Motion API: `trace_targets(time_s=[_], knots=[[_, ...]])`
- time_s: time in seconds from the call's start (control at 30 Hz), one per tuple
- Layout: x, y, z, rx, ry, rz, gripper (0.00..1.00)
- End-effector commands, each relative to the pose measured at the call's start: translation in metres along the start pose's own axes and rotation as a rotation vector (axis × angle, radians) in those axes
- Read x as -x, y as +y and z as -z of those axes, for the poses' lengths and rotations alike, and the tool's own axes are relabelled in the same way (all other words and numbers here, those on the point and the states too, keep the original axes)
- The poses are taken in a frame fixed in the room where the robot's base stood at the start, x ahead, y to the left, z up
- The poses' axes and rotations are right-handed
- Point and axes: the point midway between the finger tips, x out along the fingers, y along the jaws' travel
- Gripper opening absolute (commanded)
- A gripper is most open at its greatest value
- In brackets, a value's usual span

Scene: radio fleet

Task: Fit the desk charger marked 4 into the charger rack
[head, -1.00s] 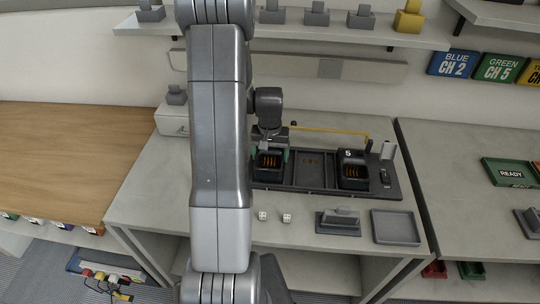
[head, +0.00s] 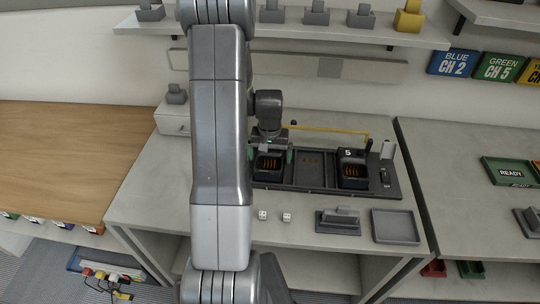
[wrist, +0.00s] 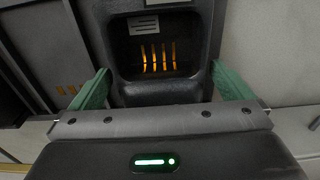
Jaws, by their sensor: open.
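A dark charger (head: 268,163) with orange-lit contacts sits in the left bay of the charger rack (head: 325,190). No number on it is readable. My gripper (head: 270,155) is open at this charger. In the wrist view its green fingers (wrist: 161,88) stand one on each side of the charger (wrist: 160,88), with the charger's lit pocket facing the camera. I cannot tell whether the fingers touch it. Another charger, marked 5 (head: 352,170), sits in the right bay. The middle bay (head: 312,168) is empty. My arm hides the rack's left end.
A yellow bar (head: 335,130) runs behind the rack. A shelf (head: 330,33) with several grey stands hangs above.

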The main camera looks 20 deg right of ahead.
Motion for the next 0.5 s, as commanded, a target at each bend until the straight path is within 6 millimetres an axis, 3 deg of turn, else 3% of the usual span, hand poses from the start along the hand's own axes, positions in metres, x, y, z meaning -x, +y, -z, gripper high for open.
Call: trace_targets(time_s=[0.5], knots=[[0.092, 0.0, 0.001, 0.0, 0.005, 0.0, 1.0]])
